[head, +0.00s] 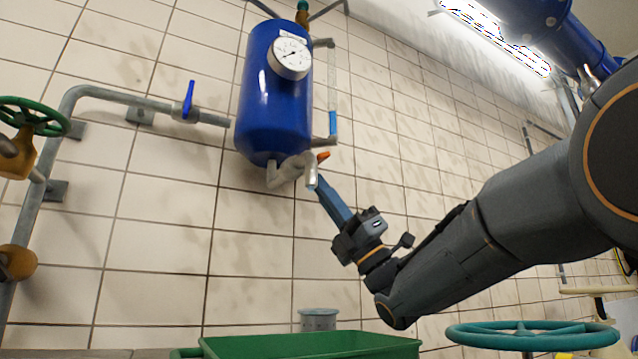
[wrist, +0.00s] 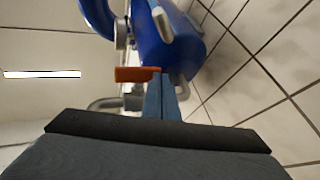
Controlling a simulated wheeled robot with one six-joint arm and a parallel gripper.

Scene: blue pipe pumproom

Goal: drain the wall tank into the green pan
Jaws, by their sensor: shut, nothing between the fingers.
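The blue wall tank (head: 273,95) hangs on the tiled wall with a round gauge (head: 290,57). A sight tube (head: 333,85) on its right side shows blue in its lower part. A drain pipe with a short spout (head: 311,172) is under the tank. The orange valve lever (head: 323,156) is at the spout's top and also shows in the wrist view (wrist: 137,74). My gripper (head: 322,184) is shut and empty, its tips close below the lever; contact is unclear. In the wrist view the fingertips (wrist: 162,80) are beside the lever's end.
A green handwheel (head: 35,116) is at far left. A teal handwheel (head: 532,336) lies low at right, below my arm. A grey cylinder (head: 318,319) stands behind the pan.

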